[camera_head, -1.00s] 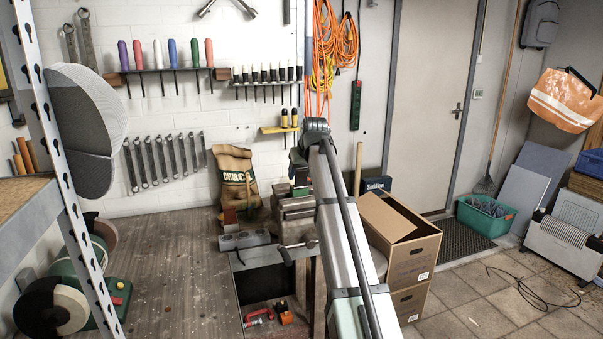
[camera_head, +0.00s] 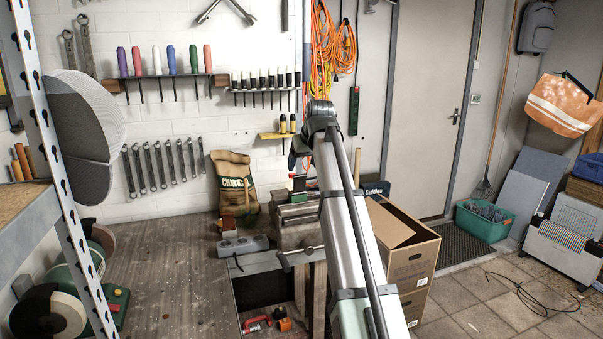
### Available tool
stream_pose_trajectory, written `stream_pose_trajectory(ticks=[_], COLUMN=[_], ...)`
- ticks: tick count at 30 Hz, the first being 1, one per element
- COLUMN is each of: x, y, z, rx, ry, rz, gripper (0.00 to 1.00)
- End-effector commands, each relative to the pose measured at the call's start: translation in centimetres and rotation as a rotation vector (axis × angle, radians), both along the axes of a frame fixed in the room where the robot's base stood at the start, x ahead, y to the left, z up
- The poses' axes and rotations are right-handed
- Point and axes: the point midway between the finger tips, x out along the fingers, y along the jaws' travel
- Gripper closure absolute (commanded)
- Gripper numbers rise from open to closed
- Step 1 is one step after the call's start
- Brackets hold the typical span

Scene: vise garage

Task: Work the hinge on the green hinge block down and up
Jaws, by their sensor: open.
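A small green block, apparently the hinge block (camera_head: 299,183), sits at the top of the grey bench vise (camera_head: 297,213) near the picture's middle. It is small and partly hidden, so I cannot tell how its hinge stands. My arm reaches up from the bottom right of the vise, bends at a dark joint and comes down behind it. The dark end of my gripper (camera_head: 298,158) shows just left of the arm, above the green block. My gripper is open. Its fingertips are too small and covered to make out, and I see nothing held.
The workbench (camera_head: 165,265) is mostly clear to the left. A red clamp (camera_head: 257,322) lies below. Cardboard boxes (camera_head: 408,262) stand close to my arm's right. Tool racks hang behind.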

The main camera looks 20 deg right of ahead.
Motion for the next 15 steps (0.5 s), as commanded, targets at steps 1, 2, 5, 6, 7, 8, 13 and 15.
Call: stream_pose_trajectory(ticks=[1,2,5,6,7,8,13,15], x=[-0.6,-0.9,-1.7,-2.0,-2.2,-2.4,-3.0,-3.1], y=[0.0,0.0,0.0,0.0,0.0,0.0,0.0,0.0], z=[0.8,1.3,2.5,2.9,3.2,3.5,4.4,4.6], rx=[0.000,0.000,0.000,0.000,0.000,0.000,0.000,0.000], ry=[-0.001,-0.001,-0.001,-0.001,0.000,0.000,0.000,0.001], rz=[0.000,0.000,0.000,0.000,0.000,0.000,0.000,0.000], gripper=[0.23,0.23,0.23,0.23,0.23,0.23,0.23,0.23])
